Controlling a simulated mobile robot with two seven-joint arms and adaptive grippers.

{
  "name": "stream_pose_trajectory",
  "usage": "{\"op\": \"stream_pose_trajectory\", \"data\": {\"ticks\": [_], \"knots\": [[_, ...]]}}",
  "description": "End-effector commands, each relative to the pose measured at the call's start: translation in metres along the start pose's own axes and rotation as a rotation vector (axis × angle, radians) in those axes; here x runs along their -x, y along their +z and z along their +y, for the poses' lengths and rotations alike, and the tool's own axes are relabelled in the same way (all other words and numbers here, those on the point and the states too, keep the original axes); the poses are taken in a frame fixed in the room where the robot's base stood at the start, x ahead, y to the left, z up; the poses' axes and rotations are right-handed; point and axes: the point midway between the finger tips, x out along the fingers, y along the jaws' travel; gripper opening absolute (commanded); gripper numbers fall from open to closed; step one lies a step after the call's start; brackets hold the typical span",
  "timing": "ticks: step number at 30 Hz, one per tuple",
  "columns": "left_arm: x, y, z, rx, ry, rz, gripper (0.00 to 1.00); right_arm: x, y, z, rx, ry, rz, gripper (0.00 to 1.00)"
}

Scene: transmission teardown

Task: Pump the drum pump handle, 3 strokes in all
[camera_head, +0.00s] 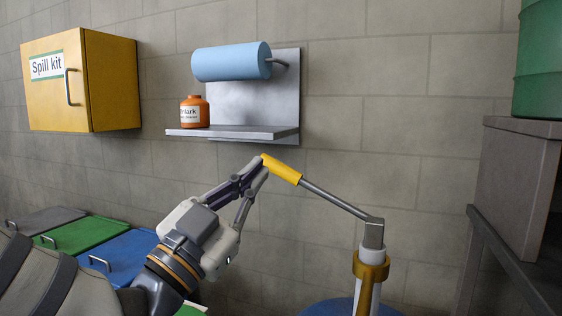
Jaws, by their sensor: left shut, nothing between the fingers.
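The drum pump's handle is a grey rod with a yellow grip (281,170) on its upper left end. The rod slopes up to the left from the pump head (373,233), which has a white body and a gold collar. The pump stands above a blue drum (335,309), mostly cut off by the bottom edge. My left gripper (262,165) is shut and empty, its fingertips at the left end of the yellow grip. They overlap it in the view; I cannot tell whether they touch. My right gripper is not in view.
A wall shelf (240,131) holds an orange bottle (194,112) under a blue paper roll (230,62). A yellow spill kit cabinet (105,85) hangs at left. Lidded bins, including a blue one (124,254), stand below.

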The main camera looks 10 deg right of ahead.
Motion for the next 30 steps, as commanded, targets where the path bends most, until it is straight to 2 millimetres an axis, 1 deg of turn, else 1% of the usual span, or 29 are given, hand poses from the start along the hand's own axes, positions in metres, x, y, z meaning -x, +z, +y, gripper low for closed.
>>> {"op": "stream_pose_trajectory", "data": {"ticks": [2, 5, 15, 16, 18, 21, 24, 30], "knots": [[-0.009, -0.001, 0.000, -0.001, 0.000, 0.002, 0.00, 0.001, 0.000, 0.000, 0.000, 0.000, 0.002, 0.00], [-0.028, -0.001, 0.000, -0.001, 0.000, 0.002, 0.00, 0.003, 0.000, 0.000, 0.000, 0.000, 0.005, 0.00], [-0.101, -0.001, 0.000, 0.001, -0.001, 0.002, 0.00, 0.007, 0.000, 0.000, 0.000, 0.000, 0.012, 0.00], [-0.096, 0.009, 0.000, 0.003, -0.001, -0.005, 0.00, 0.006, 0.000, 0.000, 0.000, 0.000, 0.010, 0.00], [-0.091, 0.021, 0.001, 0.004, -0.001, -0.005, 0.00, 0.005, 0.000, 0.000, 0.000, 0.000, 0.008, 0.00], [-0.087, 0.032, 0.000, 0.003, -0.001, -0.003, 0.00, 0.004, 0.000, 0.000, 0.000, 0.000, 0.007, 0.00], [-0.085, 0.037, 0.001, 0.002, 0.000, -0.002, 0.00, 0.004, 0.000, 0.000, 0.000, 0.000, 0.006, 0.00], [-0.084, 0.038, 0.000, 0.001, 0.001, -0.001, 0.00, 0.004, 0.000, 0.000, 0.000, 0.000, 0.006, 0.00]]}}
